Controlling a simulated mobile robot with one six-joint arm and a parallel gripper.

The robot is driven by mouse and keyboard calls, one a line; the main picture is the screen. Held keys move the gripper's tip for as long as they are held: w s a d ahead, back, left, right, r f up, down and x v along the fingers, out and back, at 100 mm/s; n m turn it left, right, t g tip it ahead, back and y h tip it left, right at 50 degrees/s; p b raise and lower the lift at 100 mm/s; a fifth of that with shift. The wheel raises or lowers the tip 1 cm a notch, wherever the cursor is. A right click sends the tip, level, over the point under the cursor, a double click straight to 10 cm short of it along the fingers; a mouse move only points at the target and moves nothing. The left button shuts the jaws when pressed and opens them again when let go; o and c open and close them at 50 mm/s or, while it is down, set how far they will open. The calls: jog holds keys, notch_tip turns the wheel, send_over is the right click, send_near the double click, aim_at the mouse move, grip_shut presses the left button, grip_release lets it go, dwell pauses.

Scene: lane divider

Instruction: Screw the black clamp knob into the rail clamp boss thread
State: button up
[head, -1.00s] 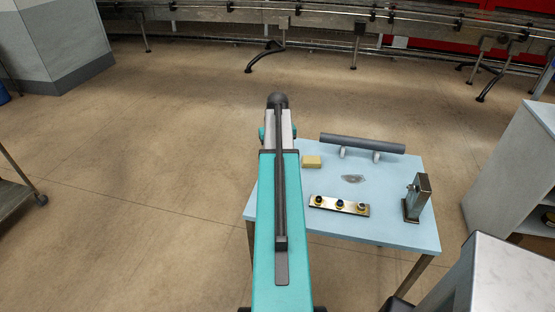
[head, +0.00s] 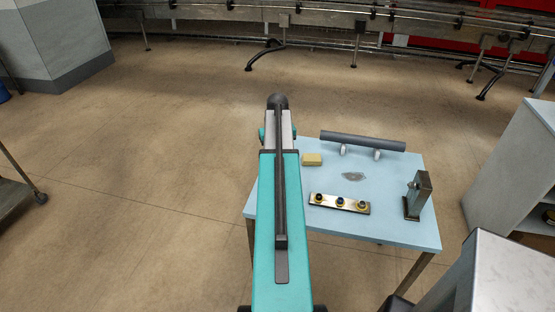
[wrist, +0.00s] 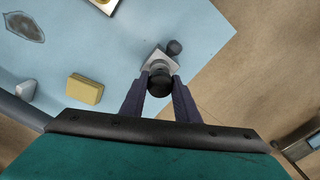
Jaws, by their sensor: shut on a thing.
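My gripper (wrist: 160,80) is shut on the black clamp knob (wrist: 160,84) in the wrist view. Below the knob is a pale metal block (wrist: 149,63), apparently the rail clamp, near the corner of the light blue table. The knob and fingers cover much of it, so the boss thread is hidden. I cannot tell whether the knob touches or sits in the thread. A dark round part (wrist: 174,47) shows just beside the block. In the head view my arm hides the gripper, the knob and the clamp.
A grey patch (head: 353,176) lies mid-table. A grey cabinet (head: 515,180) stands to the right.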

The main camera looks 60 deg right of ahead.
jog(key=shift+f+b, duration=0.3)
jog(key=shift+f, duration=0.4)
jog(key=o, duration=1.1)
jog(key=shift+r+b, duration=1.85)
jog(key=shift+r, duration=5.05)
